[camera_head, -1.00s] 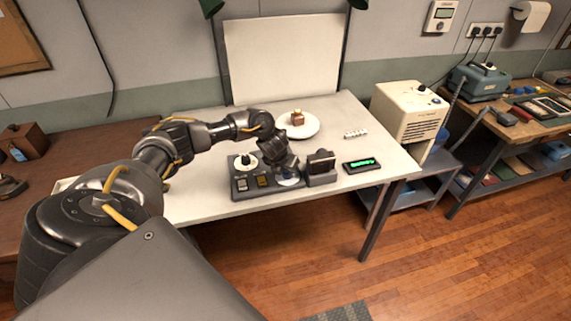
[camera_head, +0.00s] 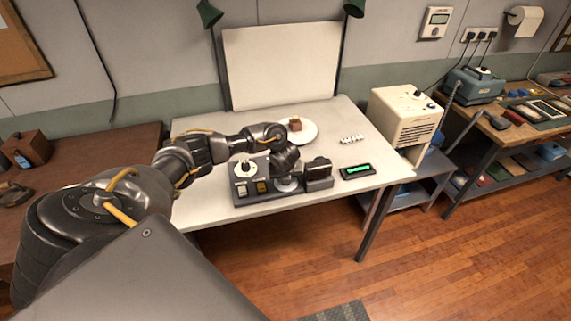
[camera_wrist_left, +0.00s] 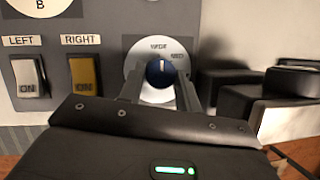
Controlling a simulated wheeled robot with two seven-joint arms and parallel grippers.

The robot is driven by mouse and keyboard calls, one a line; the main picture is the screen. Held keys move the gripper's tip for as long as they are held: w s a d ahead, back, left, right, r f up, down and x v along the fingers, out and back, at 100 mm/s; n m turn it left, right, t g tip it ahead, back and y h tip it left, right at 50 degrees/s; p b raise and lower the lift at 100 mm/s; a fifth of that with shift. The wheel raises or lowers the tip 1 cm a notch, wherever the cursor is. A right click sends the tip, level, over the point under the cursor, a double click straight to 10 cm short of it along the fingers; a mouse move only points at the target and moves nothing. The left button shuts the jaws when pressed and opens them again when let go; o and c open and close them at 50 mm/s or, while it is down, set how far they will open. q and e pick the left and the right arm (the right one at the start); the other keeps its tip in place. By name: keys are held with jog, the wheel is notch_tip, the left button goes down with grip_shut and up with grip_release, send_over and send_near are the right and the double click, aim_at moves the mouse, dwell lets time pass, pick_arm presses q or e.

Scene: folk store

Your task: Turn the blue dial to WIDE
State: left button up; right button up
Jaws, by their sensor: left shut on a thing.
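The blue dial (camera_wrist_left: 160,74) sits on a round pale plate (camera_wrist_left: 148,97) on the grey control panel (camera_wrist_left: 52,52). Its white pointer line points about straight up in the left wrist view, towards the upper of two small blurred labels. My left gripper (camera_wrist_left: 158,84) has a finger on each side of the dial and is shut on it. In the head view my left gripper (camera_head: 285,176) is over the right part of the control panel (camera_head: 240,202) and hides the dial. My right gripper is not in view.
LEFT (camera_wrist_left: 29,76) and RIGHT (camera_wrist_left: 84,75) switches sit left of the dial. A dark block (camera_head: 319,172) stands right of the panel, then a green-lit display (camera_head: 357,170). A plate (camera_head: 307,132) stands behind.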

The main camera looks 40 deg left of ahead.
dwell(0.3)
pick_arm(q)
jog(key=o, duration=1)
jog(key=shift+c, duration=0.2)
jog(key=shift+s+d+r, duration=0.1)
jog(key=shift+d+r, duration=0.05)
jog(key=shift+r, duration=0.35)
jog(key=p+v, duration=0.2)
jog(key=v, duration=0.7)
jog(key=shift+s+r, duration=0.2)
jog(key=shift+r, duration=0.15)
